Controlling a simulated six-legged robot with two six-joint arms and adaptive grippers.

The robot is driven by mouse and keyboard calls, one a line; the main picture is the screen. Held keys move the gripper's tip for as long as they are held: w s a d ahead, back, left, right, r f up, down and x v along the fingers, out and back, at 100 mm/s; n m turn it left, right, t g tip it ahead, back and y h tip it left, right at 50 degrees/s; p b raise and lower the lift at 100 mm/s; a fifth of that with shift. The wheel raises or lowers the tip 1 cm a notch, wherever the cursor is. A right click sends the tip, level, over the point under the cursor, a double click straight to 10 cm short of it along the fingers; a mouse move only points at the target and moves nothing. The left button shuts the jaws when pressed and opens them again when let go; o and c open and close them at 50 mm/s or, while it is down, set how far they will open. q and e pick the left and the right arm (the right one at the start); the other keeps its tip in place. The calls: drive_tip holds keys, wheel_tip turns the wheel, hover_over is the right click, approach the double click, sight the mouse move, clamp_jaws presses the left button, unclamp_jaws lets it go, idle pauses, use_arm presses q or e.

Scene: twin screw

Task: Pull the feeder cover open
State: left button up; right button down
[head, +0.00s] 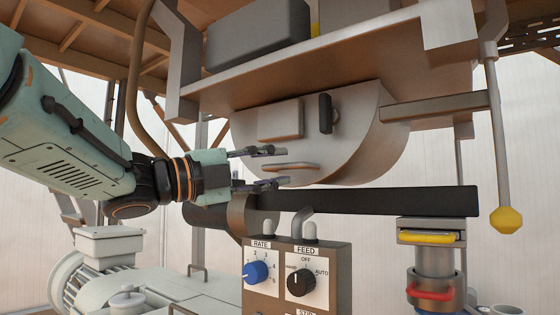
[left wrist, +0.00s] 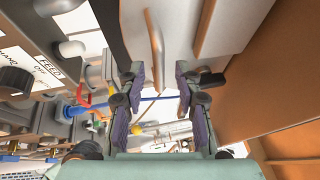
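The feeder cover (head: 352,150) is a grey, half-round housing front under the overhead hopper. A pale, copper-edged bar handle (head: 291,167) sits low on its face, and a black latch-like grip (head: 325,113) sits higher up. My left gripper (head: 276,167) is open and empty at the cover's left side. In the head view its fingers lie above and below the handle's level. In the left wrist view the handle (left wrist: 154,45) shows between and just beyond the parted fingertips (left wrist: 160,75). I cannot tell whether a finger touches it. My right gripper is in neither view.
A control box (head: 297,285) with a blue RATE knob (head: 256,272) and a black FEED knob (head: 300,283) stands below the gripper. A dark horizontal tube (head: 380,201) runs under the cover. A rod with a yellow knob (head: 506,220) hangs at right.

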use_arm(q)
drive_tip(key=x, duration=0.2)
drive_tip(key=shift+w+d, duration=0.1)
drive_tip(key=shift+d, duration=0.2)
drive_tip(key=shift+a, duration=0.5)
drive_tip(key=shift+c, duration=0.2)
drive_tip(key=shift+d+f, duration=0.1)
drive_tip(key=shift+d, duration=0.35)
drive_tip(key=c, duration=0.6)
drive_tip(key=shift+a, duration=0.15)
clamp_jaws()
